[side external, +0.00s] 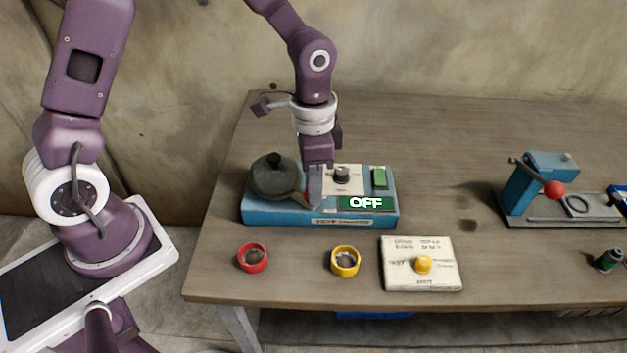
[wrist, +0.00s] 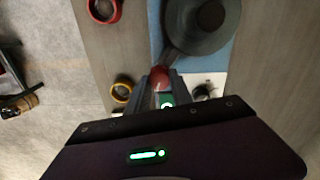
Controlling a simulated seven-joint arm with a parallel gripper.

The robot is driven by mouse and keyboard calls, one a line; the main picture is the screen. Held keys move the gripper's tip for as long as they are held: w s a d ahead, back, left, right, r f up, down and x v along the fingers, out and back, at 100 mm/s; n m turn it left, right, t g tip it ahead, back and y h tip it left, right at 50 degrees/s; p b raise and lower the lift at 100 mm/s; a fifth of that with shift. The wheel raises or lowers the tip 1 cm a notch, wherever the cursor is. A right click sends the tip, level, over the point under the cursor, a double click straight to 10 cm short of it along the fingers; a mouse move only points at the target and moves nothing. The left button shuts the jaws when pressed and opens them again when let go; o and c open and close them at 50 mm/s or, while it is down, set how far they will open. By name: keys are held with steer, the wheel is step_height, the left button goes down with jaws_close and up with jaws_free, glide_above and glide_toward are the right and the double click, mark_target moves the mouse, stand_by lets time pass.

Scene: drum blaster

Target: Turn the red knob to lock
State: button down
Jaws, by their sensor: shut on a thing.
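In the wrist view, the fingers (wrist: 162,88) close around a small red piece (wrist: 160,76) next to the dark round part (wrist: 205,25). The fingers hide much of this red piece, and I cannot tell whether it is a knob or a handle.
A red ring (side external: 253,258), a yellow ring (side external: 345,261) and a white panel with a yellow knob (side external: 423,264) lie in front of the box. A blue device with a red ball (side external: 554,189) stands at the right. The table between is clear.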

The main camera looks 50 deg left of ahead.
stand_by(0.4)
steer(key=c, duration=1.1)
jaws_free()
step_height(320, 180, up, 7)
steer(key=shift+a+r, duration=0.1)
step_height(320, 180, up, 4)
steer(key=t, duration=0.1)
glide_above(298, 206)
steer(key=s+a+r+n+t, duration=0.1)
steer(key=s+r+n, duration=0.1)
steer(key=s, duration=0.3)
steer(key=s+a+r+n+t, duration=0.1)
steer(key=s+r+n+t, duration=0.1)
steer(key=s, duration=0.3)
steer(key=s+a+r+n+t, duration=0.1)
steer(key=s+a+r+n, duration=0.1)
steer(key=s, duration=0.3)
steer(key=shift+s+a+r+n+t, duration=0.15)
steer(key=shift+r+n+t, duration=0.1)
steer(key=shift+r, duration=0.15)
steer(key=shift+s+d+r+n+t, duration=0.15)
steer(key=shift+r+n, duration=0.1)
steer(key=shift+r, duration=0.15)
